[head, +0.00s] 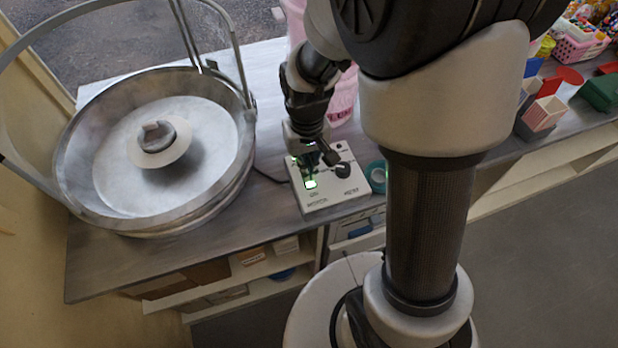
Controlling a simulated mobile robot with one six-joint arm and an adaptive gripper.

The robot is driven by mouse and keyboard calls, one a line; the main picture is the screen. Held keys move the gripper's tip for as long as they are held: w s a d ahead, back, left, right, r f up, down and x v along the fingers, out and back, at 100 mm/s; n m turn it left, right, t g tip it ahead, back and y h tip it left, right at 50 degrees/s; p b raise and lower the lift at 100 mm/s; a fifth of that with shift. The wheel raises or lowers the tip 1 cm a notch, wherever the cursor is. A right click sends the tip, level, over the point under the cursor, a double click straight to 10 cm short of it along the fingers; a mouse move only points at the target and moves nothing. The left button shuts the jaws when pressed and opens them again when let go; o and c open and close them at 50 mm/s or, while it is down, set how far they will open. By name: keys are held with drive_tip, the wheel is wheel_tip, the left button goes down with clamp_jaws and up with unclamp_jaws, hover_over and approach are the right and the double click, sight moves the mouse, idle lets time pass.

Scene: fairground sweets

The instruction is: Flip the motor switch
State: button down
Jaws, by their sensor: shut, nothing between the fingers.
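The control box (335,195) is a pale box with dark lettering on its front and a black knob at its right. It sits on the counter to the right of the round metal cotton candy bowl (104,172). A lit green-white switch (311,184) shows at the left of the box top, above lettering that seems to name the motor. My gripper (312,170) is shut and empty, pointing down over the left part of the box, just behind the lit switch. Whether the fingertips touch the switch cannot be told. My gripper hides part of the box top.
A teal tape roll (377,177) lies right of the box. Pink bags (345,98) stand behind my arm. Striped cartons (544,112) and a pink basket (580,46) are at the far right. The bowl's metal frame rises at the left.

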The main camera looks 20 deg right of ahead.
drive_tip(key=shift+f+b, duration=0.35)
drive_tip(key=shift+f, duration=0.2)
drive_tip(key=shift+r+p, duration=3.05)
drive_tip(key=shift+r, duration=0.5)
drive_tip(key=s+r+t, duration=0.4)
drive_tip(key=s+r, duration=1.1)
drive_tip(key=r, duration=0.3)
drive_tip(key=shift+r+t, duration=0.25)
drive_tip(key=shift+t, duration=0.05)
